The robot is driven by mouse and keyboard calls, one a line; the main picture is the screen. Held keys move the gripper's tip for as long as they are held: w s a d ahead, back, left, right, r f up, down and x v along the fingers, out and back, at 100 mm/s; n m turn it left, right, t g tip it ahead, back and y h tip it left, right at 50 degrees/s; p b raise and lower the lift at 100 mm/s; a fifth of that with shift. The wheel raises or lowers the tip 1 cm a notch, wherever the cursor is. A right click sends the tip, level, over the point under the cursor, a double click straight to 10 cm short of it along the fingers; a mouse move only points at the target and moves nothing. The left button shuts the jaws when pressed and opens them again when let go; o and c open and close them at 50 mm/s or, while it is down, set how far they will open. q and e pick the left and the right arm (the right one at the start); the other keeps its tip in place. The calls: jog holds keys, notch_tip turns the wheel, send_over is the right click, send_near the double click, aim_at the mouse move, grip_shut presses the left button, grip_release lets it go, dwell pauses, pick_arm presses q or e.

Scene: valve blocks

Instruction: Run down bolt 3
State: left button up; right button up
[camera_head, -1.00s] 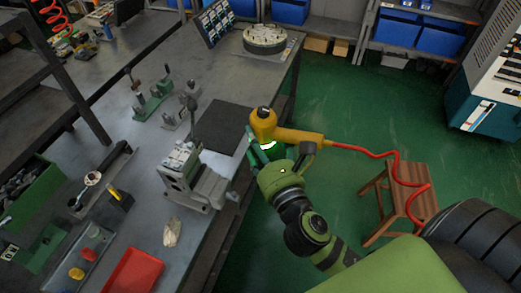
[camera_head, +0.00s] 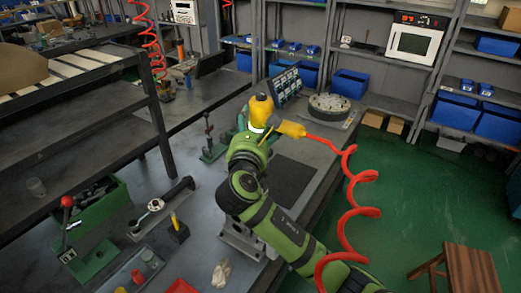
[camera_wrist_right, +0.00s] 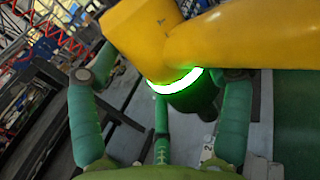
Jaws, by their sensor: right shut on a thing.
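My right gripper (camera_head: 243,138) is shut on a yellow power tool (camera_head: 262,110) with a red coiled hose. It holds the tool above the bench, and in the right wrist view my gripper's fingers (camera_wrist_right: 160,88) surround the tool (camera_wrist_right: 150,35) just below its lit green ring. My left gripper is not in view.
A dark mat (camera_head: 292,182) lies on the bench, right of my arm. A round fixture (camera_head: 329,106) and a tilted panel (camera_head: 286,84) stand at the bench's far end. A green lever stand (camera_head: 211,147) is left of the tool. The red hose (camera_head: 352,215) hangs over the floor side.

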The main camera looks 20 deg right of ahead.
jog(key=shift+w+a+r, duration=0.1)
jog(key=shift+w+r, duration=0.05)
jog(key=shift+r, duration=0.25)
jog(key=shift+w+a+r, duration=0.1)
jog(key=shift+r, duration=0.3)
jog(key=shift+d, duration=0.1)
